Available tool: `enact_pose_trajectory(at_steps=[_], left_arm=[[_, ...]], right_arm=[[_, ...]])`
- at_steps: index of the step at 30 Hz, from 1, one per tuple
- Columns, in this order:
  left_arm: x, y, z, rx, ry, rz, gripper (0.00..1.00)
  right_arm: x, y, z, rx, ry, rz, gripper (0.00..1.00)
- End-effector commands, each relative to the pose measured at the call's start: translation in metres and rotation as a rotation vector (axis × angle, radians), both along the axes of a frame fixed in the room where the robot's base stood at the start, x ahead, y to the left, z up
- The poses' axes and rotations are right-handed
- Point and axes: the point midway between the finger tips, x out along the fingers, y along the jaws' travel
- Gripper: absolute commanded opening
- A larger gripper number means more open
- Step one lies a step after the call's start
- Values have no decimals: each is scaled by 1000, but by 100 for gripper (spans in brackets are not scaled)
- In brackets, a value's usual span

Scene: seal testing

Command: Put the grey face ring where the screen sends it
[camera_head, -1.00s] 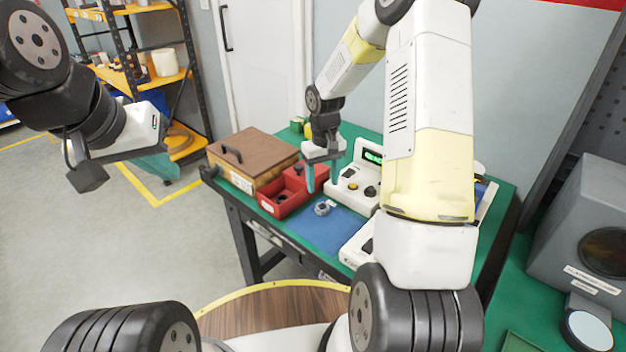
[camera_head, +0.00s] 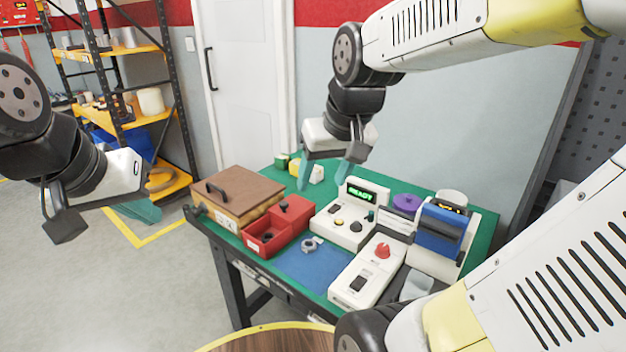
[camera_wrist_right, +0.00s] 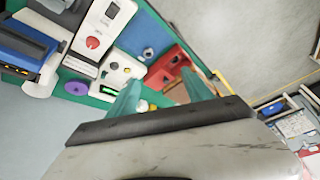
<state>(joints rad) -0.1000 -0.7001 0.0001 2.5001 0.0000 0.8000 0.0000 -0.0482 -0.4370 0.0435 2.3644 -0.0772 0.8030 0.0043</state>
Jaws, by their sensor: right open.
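The grey face ring (camera_head: 311,245) lies on the blue mat (camera_head: 318,268) on the green bench, right of the red bin (camera_head: 268,241). It also shows in the right wrist view (camera_wrist_right: 148,52). The screen (camera_head: 362,193) on the white tester reads READY in green. My right gripper (camera_head: 328,172) is raised above the back of the bench, behind the ring and bin. Its two teal fingers are apart and empty, also in the right wrist view (camera_wrist_right: 162,92). My left gripper (camera_head: 138,211) hangs off the bench to the left; its finger gap cannot be made out.
A brown-lidded wooden box (camera_head: 238,195) stands left of the red bin. A white unit with a red knob (camera_head: 382,251) and a blue device (camera_head: 440,228) stand right of the mat. A purple disc (camera_head: 406,202) lies behind. Small yellow and green items sit at the back.

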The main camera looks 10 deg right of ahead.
Motion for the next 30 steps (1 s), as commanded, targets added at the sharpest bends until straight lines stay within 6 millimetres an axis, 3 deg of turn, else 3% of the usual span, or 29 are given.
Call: enact_pose_trajectory(at_steps=[3, 9, 30], left_arm=[[0, 0, 0, 0, 0, 0, 0], [0, 0, 0, 0, 0, 0, 0], [0, 0, 0, 0, 0, 0, 0]], right_arm=[[-32, 4, 10, 51, -69, -14, 59], [-56, 8, 12, 99, -117, -23, 59], [-57, 9, 12, 102, -119, -24, 59]])
